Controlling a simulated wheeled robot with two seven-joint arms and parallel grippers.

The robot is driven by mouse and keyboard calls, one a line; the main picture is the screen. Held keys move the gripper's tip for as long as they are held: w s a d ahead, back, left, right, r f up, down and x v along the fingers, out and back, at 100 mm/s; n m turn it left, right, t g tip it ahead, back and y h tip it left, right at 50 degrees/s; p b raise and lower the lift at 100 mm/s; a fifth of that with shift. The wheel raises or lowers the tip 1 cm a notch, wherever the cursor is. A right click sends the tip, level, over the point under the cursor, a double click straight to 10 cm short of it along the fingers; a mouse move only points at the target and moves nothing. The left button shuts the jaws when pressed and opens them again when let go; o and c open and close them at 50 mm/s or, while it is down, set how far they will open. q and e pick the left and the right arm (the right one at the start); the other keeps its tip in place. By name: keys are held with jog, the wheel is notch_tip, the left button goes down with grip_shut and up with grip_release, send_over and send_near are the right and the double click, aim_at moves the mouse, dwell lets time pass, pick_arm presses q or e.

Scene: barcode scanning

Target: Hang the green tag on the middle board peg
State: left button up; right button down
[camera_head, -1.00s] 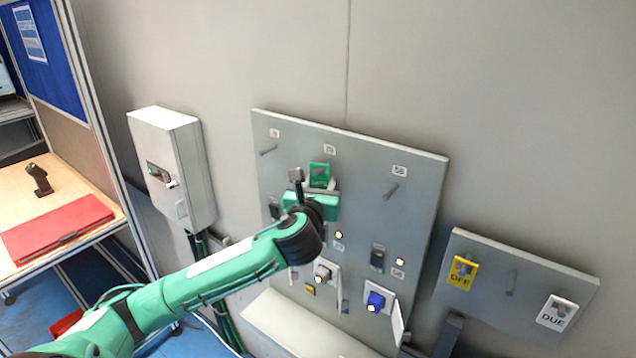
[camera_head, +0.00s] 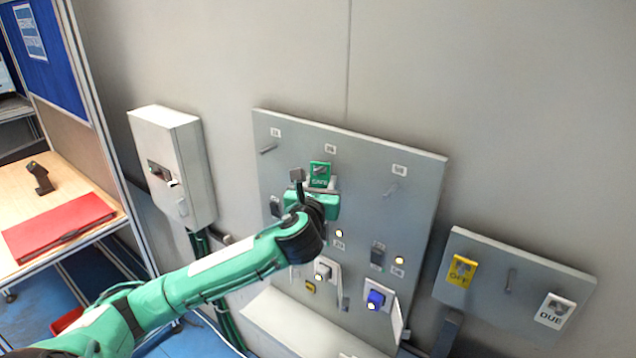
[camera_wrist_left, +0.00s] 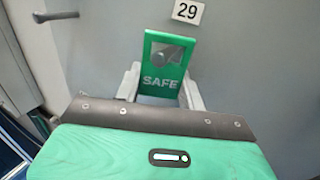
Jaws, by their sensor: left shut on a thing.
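The green tag (camera_head: 320,173), marked SAFE, is upright in front of the large grey board (camera_head: 413,210), just below the number 29 label. My left gripper (camera_head: 316,184) is shut on its lower part; in the left wrist view the two fingers (camera_wrist_left: 161,92) grip its side edges. The tag (camera_wrist_left: 160,87) has a window near its top, and the middle peg (camera_wrist_left: 171,55) shows inside that window. I cannot tell how far the peg passes through or whether the tag bears on it. My right gripper is not in view.
Other pegs stand on the board, left (camera_head: 268,149) and right (camera_head: 390,191). Switches and lamps sit lower on it. A smaller board (camera_head: 512,305) at right holds a yellow tag (camera_head: 461,270) and a white tag (camera_head: 555,310). A grey box (camera_head: 170,160) is left.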

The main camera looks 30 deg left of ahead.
pick_arm(q)
jog(key=shift+r, duration=0.15)
jog(key=o, duration=1)
jog(key=shift+a, duration=0.1)
jog(key=shift+o, duration=0.4)
jog(key=shift+s+a, duration=0.1)
jog(key=shift+a, duration=0.1)
jog(key=shift+d, duration=0.2)
